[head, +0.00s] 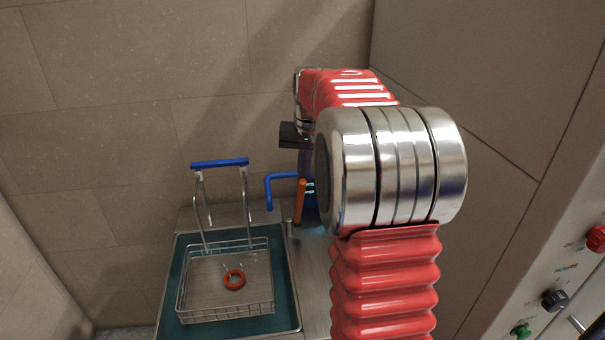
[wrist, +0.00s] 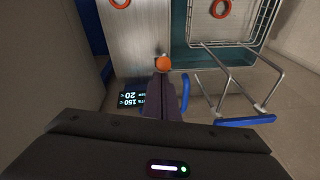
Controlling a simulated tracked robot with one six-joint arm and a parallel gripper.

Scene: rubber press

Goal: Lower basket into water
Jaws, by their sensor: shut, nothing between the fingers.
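The wire basket (head: 226,312) sits at the teal-lined water tank (head: 292,305), at the lower left of the head view. Its tall frame rises to a blue handle bar (head: 220,163). An orange ring (head: 234,279) lies in the basket. I cannot tell whether the basket is under water. In the wrist view, the basket (wrist: 265,25) is at the upper right and its handle (wrist: 245,121) is right of my gripper. My gripper (wrist: 160,82) is shut and empty, apart from the handle. In the head view, my arm largely hides it.
An orange-ended lever (head: 300,202) stands beside the tank; its round end (wrist: 163,63) appears just beyond my fingertips. A blue bent pipe (head: 269,190) is between it and the basket. Another orange ring (wrist: 120,3) lies on the steel top. A panel with knobs (head: 555,300) is at right.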

